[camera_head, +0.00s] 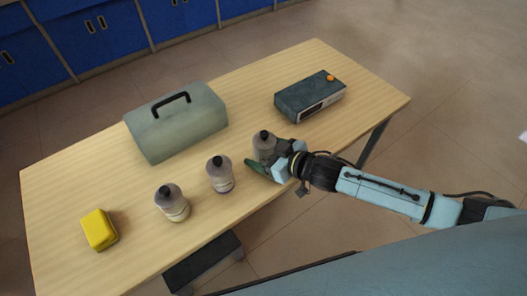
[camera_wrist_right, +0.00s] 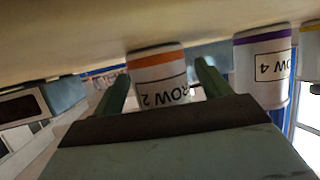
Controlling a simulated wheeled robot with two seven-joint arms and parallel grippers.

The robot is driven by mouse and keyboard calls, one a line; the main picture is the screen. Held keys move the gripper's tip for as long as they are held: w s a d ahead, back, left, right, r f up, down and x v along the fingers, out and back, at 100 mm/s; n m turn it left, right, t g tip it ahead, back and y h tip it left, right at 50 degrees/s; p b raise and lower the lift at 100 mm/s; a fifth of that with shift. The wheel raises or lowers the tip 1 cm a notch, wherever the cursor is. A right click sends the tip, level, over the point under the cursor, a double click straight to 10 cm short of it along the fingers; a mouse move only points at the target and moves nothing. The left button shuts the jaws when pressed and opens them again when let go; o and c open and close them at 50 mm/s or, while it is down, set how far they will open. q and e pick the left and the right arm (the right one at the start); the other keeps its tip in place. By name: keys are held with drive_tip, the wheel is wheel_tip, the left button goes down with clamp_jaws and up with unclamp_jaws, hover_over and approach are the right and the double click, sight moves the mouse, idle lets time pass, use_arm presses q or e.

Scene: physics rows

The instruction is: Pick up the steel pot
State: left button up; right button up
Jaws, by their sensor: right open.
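Three small pots with dark grey lids stand in a row near the table's front edge; none is plainly marked as steel. The right-hand pot (camera_head: 264,145) has an orange band and a "ROW 2" label in the right wrist view (camera_wrist_right: 158,78). My right gripper (camera_head: 263,156) is open, with its green fingers on either side of this pot; contact cannot be told. It also shows in the right wrist view (camera_wrist_right: 164,76). The middle pot (camera_head: 220,175) appears with a purple band and "ROW 4" in the right wrist view (camera_wrist_right: 264,68). The left-hand pot (camera_head: 172,203) is apart from both.
The wooden table (camera_head: 130,238) also holds a yellow block (camera_head: 99,230) at left, a grey-green case with a black handle (camera_head: 178,125) behind, and a dark box with an orange knob (camera_head: 309,97) at right.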

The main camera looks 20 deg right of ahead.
drive_tip(key=c, duration=1.2)
drive_tip(key=shift+r, duration=0.1)
drive_tip(key=shift+c, duration=0.3)
